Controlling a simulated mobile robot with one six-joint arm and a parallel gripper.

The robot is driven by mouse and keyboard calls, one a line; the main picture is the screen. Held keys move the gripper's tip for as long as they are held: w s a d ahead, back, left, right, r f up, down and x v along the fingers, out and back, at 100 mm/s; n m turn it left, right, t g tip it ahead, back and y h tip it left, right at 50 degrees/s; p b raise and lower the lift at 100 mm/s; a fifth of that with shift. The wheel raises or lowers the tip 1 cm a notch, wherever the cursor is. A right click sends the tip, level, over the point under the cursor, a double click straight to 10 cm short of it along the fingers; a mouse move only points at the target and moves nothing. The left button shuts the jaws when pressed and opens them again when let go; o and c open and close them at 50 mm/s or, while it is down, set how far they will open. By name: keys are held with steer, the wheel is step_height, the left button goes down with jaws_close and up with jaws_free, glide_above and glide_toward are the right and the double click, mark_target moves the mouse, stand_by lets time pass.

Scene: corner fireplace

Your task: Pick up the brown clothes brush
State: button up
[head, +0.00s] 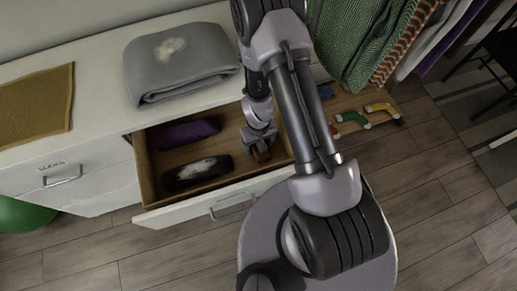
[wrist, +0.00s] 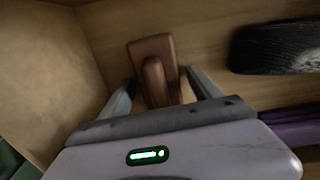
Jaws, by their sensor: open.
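The brown clothes brush (wrist: 152,57) lies on the wooden floor of the open drawer (head: 221,188). In the wrist view its handle end points down into the space between the fingers of my gripper (wrist: 162,92). The fingers are open, one on each side of the brush, with a small gap visible on the left. In the head view my gripper (head: 262,146) is inside the drawer at its right part, and only a small part of the brush (head: 261,156) shows below it. The lower end of the brush is hidden by my gripper's body in the wrist view.
A black rolled item (head: 197,172) with a pale patch and a purple rolled item (head: 187,133) lie in the drawer's left part. A grey folded blanket (head: 181,62) and a mustard cloth (head: 36,103) lie on the cabinet top.

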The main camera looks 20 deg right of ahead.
steer(key=shift+r, duration=0.25)
steer(key=c, duration=1.5)
